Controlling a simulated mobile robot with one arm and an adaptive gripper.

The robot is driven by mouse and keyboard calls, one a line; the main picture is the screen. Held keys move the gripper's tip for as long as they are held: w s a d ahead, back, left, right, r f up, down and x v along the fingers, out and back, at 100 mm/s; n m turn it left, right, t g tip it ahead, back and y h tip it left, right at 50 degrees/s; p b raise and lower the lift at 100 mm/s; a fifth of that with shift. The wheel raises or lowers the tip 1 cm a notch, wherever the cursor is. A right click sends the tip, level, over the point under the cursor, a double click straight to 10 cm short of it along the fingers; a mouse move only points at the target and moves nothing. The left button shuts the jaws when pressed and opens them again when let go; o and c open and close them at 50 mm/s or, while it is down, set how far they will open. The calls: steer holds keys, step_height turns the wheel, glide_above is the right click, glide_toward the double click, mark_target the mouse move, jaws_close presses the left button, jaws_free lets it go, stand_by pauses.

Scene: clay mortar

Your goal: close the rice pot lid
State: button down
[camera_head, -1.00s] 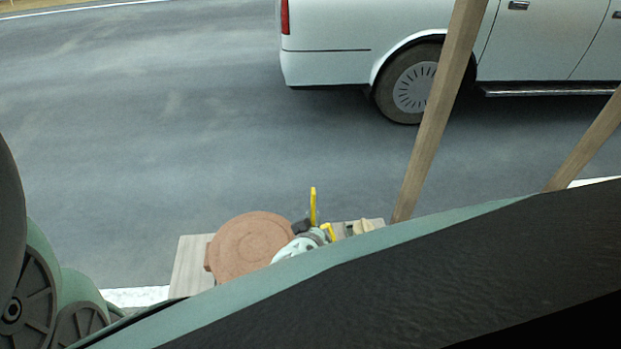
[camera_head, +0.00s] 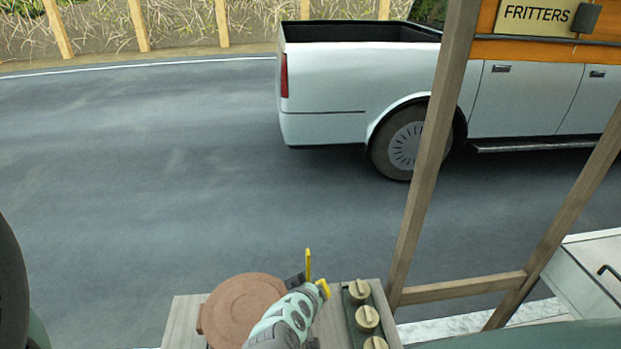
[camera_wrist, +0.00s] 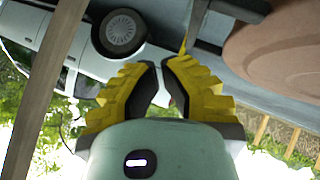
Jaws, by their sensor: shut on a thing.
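A round brown clay disc, the rice pot with its lid (camera_head: 240,308), sits at the bottom of the head view; I cannot tell lid from body. Its curved side fills the upper right of the wrist view (camera_wrist: 285,45). My gripper (camera_head: 322,288) is just right of it. In the wrist view the yellow fingers with dark pads (camera_wrist: 160,64) point upward and close around something I cannot make out. A thin yellow piece (camera_head: 308,262) stands upright beside the fingers; its end shows near the fingertips in the wrist view (camera_wrist: 183,44).
A wooden surface (camera_head: 183,318) lies under the pot. Several round knobs (camera_head: 366,318) sit right of my gripper. A wooden post (camera_head: 432,150) and crossbar (camera_head: 463,288) rise at right. A white pickup (camera_head: 335,90) stands on the road beyond.

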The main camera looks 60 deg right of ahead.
steer(key=s+a+r+b, duration=0.1)
steer(key=s+a+r, duration=0.3)
steer(key=r, duration=0.4)
steer(key=shift+s+a+b, duration=0.2)
steer(key=shift+a+b, duration=0.2)
steer(key=shift+a, duration=0.05)
steer(key=shift+r, duration=0.1)
